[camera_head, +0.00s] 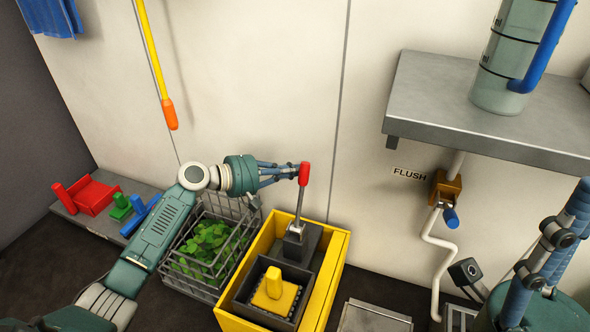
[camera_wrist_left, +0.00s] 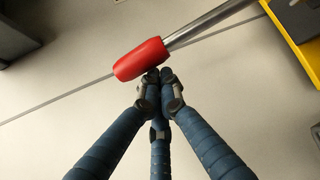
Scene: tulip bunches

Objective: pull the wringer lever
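The wringer lever is a metal rod with a red grip (camera_head: 304,174), standing up from a dark block on the yellow wringer bucket (camera_head: 337,275). In the left wrist view the red grip (camera_wrist_left: 141,59) lies across the fingertips, with its rod running up to the right. My left gripper (camera_head: 293,169) reaches the grip from the left. Its fingers (camera_wrist_left: 160,76) are drawn together, with the tips at the grip's lower edge and not visibly around it. Whether they touch is unclear. My right gripper (camera_head: 568,218) is at the right edge, away from the lever, its fingertips partly cut off.
A wire basket of green leaves (camera_head: 214,242) stands left of the bucket, under my left arm. A grey shelf (camera_head: 440,105) juts from the wall, with a FLUSH valve (camera_head: 446,188) and pipe below. A yellow pole with an orange end (camera_head: 169,114) hangs on the wall.

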